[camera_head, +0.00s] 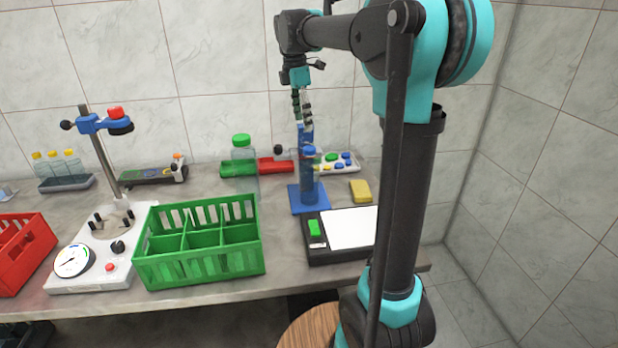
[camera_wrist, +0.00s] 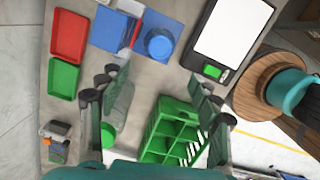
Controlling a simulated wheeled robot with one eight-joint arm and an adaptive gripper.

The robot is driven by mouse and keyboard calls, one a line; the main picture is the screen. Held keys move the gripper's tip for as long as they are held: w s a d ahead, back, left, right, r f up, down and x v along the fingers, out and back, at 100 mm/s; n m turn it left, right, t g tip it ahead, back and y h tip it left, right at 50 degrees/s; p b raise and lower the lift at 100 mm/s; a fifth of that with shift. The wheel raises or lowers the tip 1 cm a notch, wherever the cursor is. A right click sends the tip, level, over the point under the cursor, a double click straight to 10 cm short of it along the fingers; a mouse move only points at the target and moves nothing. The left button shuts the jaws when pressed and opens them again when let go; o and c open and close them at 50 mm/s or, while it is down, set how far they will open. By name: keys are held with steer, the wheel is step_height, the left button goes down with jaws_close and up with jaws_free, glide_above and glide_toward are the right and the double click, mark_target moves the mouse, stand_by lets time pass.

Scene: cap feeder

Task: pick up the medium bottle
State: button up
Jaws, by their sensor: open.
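The likely medium bottle (camera_head: 309,182) is clear blue with a blue cap and stands upright on a blue base plate (camera_head: 295,201). In the wrist view its round blue cap (camera_wrist: 158,45) shows from above, beyond my fingertips. My gripper (camera_head: 302,112) is above and a little behind this bottle in the head view, fingers pointing down. In the wrist view my gripper (camera_wrist: 160,88) has its fingers wide apart with nothing between them. A blue upright post (camera_head: 305,132) rises just behind the bottle, and its overlap with the fingertips makes their height hard to tell.
A larger green-capped bottle (camera_head: 243,160) stands left of the blue plate. A green crate (camera_head: 200,265) is at the front, a black scale (camera_head: 320,255) at the right front, a yellow block (camera_head: 360,190) behind it. Red and green trays (camera_head: 276,165) and a small-cap tray (camera_head: 340,168) lie behind.

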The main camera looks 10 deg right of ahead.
mark_target(307, 148)
steer(key=f, duration=0.4)
steer(key=d+f, duration=0.1)
steer(key=f, duration=0.6)
steer(key=shift+w+d+f, duration=0.15)
steer(key=shift+d+f, duration=0.05)
steer(key=shift+f, duration=0.15)
steer(key=shift+w+d+f, duration=0.1)
steer(key=shift+d+f, duration=0.1)
steer(key=shift+f, duration=0.7)
steer(key=shift+w+d+f, duration=0.1)
steer(key=shift+d+f, duration=0.1)
steer(key=shift+f, duration=0.65)
steer(key=shift+d+f, duration=0.2)
steer(key=shift+f, duration=0.7)
jaws_close()
steer(key=shift+r, duration=0.1)
